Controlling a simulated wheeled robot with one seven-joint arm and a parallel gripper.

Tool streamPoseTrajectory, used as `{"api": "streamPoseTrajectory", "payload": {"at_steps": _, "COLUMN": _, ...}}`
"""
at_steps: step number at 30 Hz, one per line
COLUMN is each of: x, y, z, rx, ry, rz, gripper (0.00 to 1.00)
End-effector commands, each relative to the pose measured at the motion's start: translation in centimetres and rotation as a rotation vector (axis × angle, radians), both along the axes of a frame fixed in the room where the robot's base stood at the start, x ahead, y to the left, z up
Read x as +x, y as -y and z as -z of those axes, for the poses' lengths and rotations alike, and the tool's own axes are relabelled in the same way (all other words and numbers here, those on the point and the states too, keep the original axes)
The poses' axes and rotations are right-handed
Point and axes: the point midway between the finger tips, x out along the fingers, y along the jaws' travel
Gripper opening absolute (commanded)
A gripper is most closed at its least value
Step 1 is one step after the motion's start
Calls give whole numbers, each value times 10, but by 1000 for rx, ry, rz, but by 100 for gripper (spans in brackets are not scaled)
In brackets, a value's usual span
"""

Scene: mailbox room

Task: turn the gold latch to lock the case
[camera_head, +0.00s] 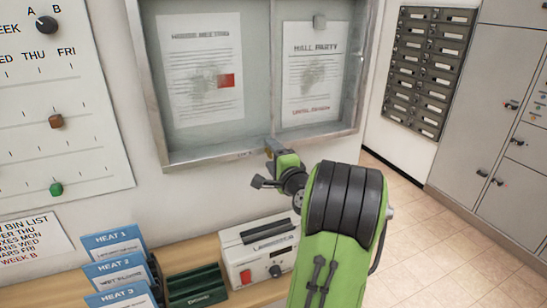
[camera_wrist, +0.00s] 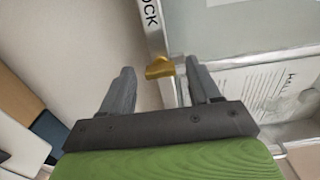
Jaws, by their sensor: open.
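The case (camera_head: 152,105) is a grey-framed notice case with a clear front, on the wall in the head view. The gold latch (camera_wrist: 159,68) shows in the wrist view on the case's frame (camera_wrist: 155,32), below dark letters of which "OCK" can be read. My gripper (camera_wrist: 160,74) is open, with one finger on each side of the latch in the picture. No contact is clear, and I cannot tell how deep the latch sits between the fingers. In the head view my gripper (camera_head: 270,166) is at the case's lower edge and the latch cannot be made out.
Below the case, a shelf (camera_head: 60,291) holds a white boxy machine (camera_head: 262,252), a green holder (camera_head: 195,288) and blue-and-white cards (camera_head: 115,250). A wall board with knobs (camera_head: 60,110) is at left. Mailboxes (camera_head: 430,68) and lockers (camera_head: 490,125) stand right. Open tiled floor (camera_head: 440,245) lies at right.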

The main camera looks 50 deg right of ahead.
Motion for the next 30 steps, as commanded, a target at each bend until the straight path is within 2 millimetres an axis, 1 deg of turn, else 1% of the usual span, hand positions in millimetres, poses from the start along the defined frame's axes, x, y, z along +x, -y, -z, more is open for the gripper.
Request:
{"api": "streamPoseTrajectory", "payload": {"at_steps": 2, "x": -2, "y": -1, "z": 0, "rx": -1, "ry": -1, "rz": 0, "gripper": 62}}
{"api": "streamPoseTrajectory", "payload": {"at_steps": 5, "x": -13, "y": -6, "z": 1, "rx": 0, "ry": -1, "rz": 4, "gripper": 62}}
{"api": "streamPoseTrajectory", "payload": {"at_steps": 8, "x": -35, "y": -18, "z": 3, "rx": -1, "ry": -1, "rz": 7, "gripper": 62}}
{"api": "streamPoseTrajectory", "payload": {"at_steps": 15, "x": -94, "y": -54, "z": 3, "rx": -2, "ry": 1, "rz": 8, "gripper": 62}}
{"api": "streamPoseTrajectory", "payload": {"at_steps": 18, "x": -115, "y": -66, "z": 3, "rx": 0, "ry": 1, "rz": 7, "gripper": 62}}
{"api": "streamPoseTrajectory", "payload": {"at_steps": 20, "x": -124, "y": -72, "z": 2, "rx": -1, "ry": 0, "rz": 6, "gripper": 62}}
{"api": "streamPoseTrajectory", "payload": {"at_steps": 24, "x": -135, "y": -80, "z": 1, "rx": 0, "ry": 1, "rz": 2, "gripper": 62}}
{"api": "streamPoseTrajectory", "payload": {"at_steps": 30, "x": -136, "y": -81, "z": 0, "rx": 0, "ry": 0, "rz": 0, "gripper": 62}}
